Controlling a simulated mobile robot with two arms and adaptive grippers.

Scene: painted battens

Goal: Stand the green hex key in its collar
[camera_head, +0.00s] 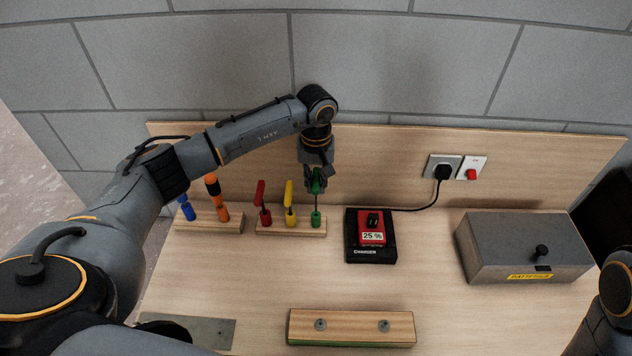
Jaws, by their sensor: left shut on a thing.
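My left gripper (316,179), reaching in from the left, points down and is shut on the green hex key (317,187). The key hangs upright, its thin shaft pointing down at the green collar (316,219) at the right end of a wooden block (292,232). The shaft's lower end meets the collar in the picture; I cannot tell how far it is inside. The fingers partly hide the key's upper part. A red hex key (261,195) and a yellow hex key (289,195) stand in their own collars on the same block. My right gripper is out of view.
A second block (234,229) at left holds blue and orange tools. A charger (371,250) with a red battery stands right of the collars, its cable running to a socket. A grey box (524,247) is at far right. A wooden batten (352,327) lies in front; the table's middle is clear.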

